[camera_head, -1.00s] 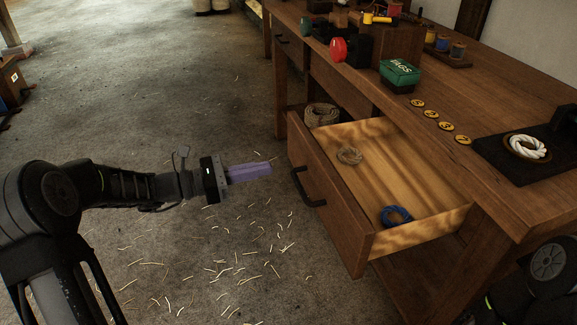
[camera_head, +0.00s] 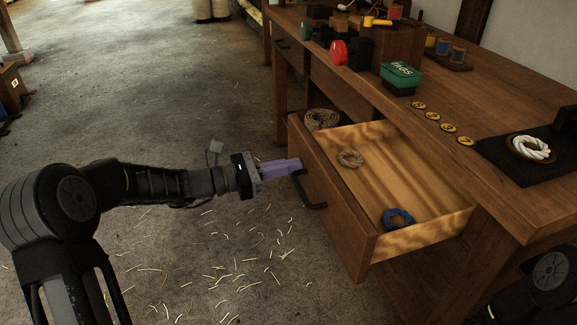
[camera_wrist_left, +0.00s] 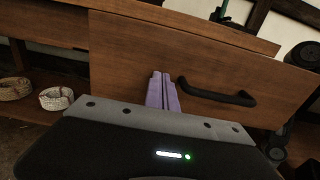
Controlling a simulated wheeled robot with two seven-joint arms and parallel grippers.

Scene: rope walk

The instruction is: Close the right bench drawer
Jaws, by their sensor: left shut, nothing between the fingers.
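The right bench drawer (camera_head: 341,205) is pulled well out of the wooden workbench. Its front, with a dark bar handle (camera_head: 309,191), faces left toward my left arm. A tan rope coil (camera_head: 350,158) and a blue rope coil (camera_head: 398,218) lie inside it. My left gripper (camera_head: 298,166) has its purple fingers shut and empty, with the tips at the drawer front by the handle's far end. The left wrist view shows the fingers (camera_wrist_left: 162,88) beside the handle (camera_wrist_left: 217,93), pointing at the drawer front (camera_wrist_left: 190,58); I cannot tell whether they touch. My right gripper is not in view.
The bench top (camera_head: 510,105) holds a green tags box (camera_head: 401,77), several numbered discs, and a white rope coil (camera_head: 530,148) on a dark mat. Rope coils (camera_head: 321,119) sit on the lower shelf. The floor left of the drawer is clear except for scattered fibres.

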